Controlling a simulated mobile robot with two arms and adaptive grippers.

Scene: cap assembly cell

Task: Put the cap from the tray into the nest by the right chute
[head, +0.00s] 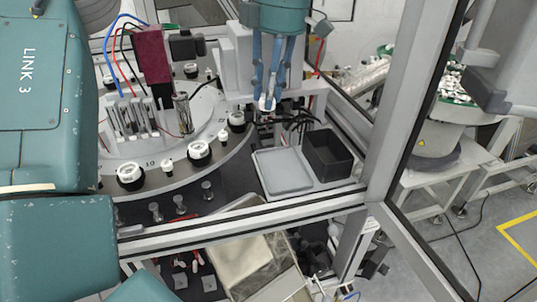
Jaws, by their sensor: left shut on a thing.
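My left gripper (267,101) hangs from the top centre with its blue fingers pointing down. It is shut on a small pale thing at its fingertips, probably the cap; the fingers hide most of it. It is above the right edge of the round dial plate (180,118), near a black-and-white nest (237,120). More such nests (199,152) sit along the plate's front rim. The shallow grey tray (283,172) lies in front of the gripper and looks empty. I cannot tell which part is the right chute. My right gripper is not in view.
A black bin (330,155) stands right of the tray. Grey frame beams (240,222) cross in front and an upright post (405,95) stands to the right. Dark cables (298,120) lie just right of the gripper. A maroon block (152,55) stands over the dial plate.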

